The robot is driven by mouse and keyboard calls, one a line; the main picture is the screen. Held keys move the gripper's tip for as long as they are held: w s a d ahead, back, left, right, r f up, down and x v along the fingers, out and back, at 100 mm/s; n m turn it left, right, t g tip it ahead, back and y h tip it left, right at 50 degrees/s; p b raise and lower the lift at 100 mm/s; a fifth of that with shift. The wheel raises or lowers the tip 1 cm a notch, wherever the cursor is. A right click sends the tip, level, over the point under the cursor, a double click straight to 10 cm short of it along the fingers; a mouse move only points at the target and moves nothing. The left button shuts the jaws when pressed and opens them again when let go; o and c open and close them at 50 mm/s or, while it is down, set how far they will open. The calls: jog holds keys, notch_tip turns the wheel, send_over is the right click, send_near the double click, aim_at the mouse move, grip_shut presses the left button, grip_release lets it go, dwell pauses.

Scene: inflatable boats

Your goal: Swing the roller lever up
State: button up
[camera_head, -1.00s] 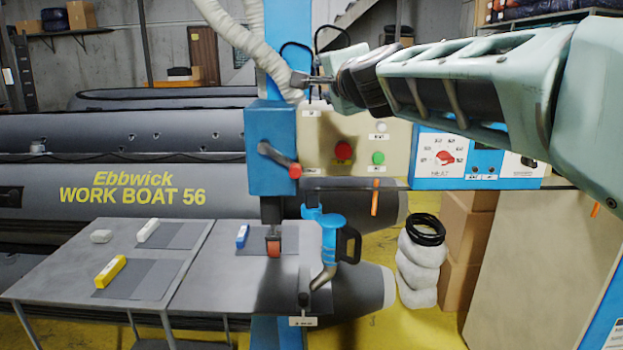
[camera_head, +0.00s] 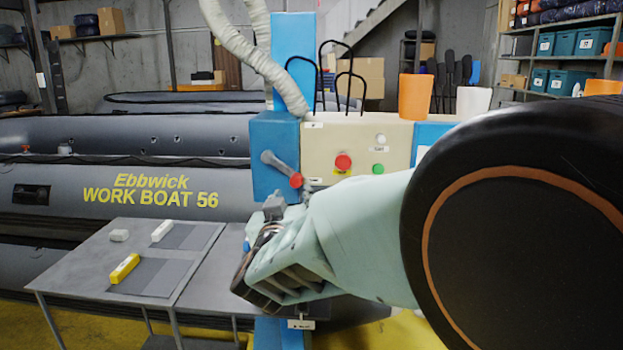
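The roller lever (camera_head: 277,166) is a grey arm with a red knob on the front of the blue box (camera_head: 266,137). It slopes down to the right, with its knob at the lower end. My gripper (camera_head: 287,203) is just below the red knob, at the far end of my arm. Only small grey and dark parts of it show past my wrist. I cannot tell whether it touches the lever or how far its fingers are apart. My wrist and forearm hide the welding-side table area and the roller below the box.
A beige panel (camera_head: 332,138) with red, green and white buttons stands right of the lever. A grey table (camera_head: 90,262) at the left holds a yellow block (camera_head: 125,268) and a white block (camera_head: 162,231). A grey boat (camera_head: 60,185) lies behind.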

aim_at(296, 183)
jog(key=shift+n, duration=0.4)
jog(key=w, duration=0.7)
jog(key=w+p, duration=0.1)
jog(key=w, duration=0.2)
jog(key=shift+w+f, duration=0.15)
jog(key=shift+f, duration=0.1)
grip_shut()
